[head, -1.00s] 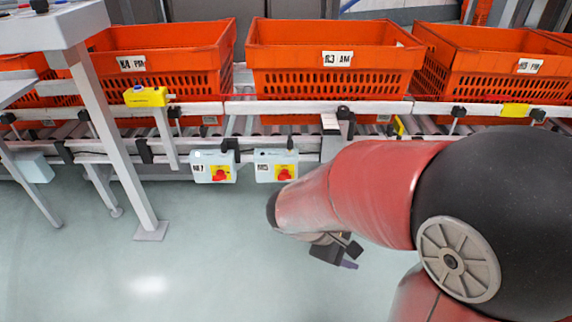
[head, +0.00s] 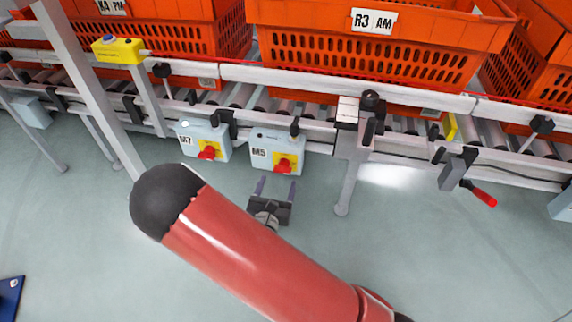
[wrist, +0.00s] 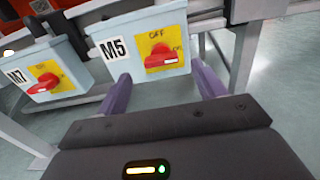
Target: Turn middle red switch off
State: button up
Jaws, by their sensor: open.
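The M5 switch box (head: 262,142) hangs under the conveyor rail. Its red knob (head: 284,166) sits on a yellow plate. In the wrist view the M5 knob (wrist: 160,57) lies roughly sideways, with OFF printed above it and ON at its right. The M7 box (head: 197,132) hangs to the left with its own red knob (head: 207,153). My gripper (head: 276,188) is open and empty, just below and in front of the M5 box. In the wrist view its two purple fingers (wrist: 163,88) are spread below the M5 knob, on either side of it, apparently not touching.
Orange totes (head: 365,58) stand on the conveyor above the boxes. A yellow box (head: 118,48) is on a post at left. A white support leg (head: 350,185) and a red-handled lever (head: 480,194) are to the right.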

aim_at(282, 172)
jog(key=x, duration=0.6)
jog(key=shift+w+d, duration=0.1)
jog(key=shift+w, duration=0.1)
jog(key=c, duration=1)
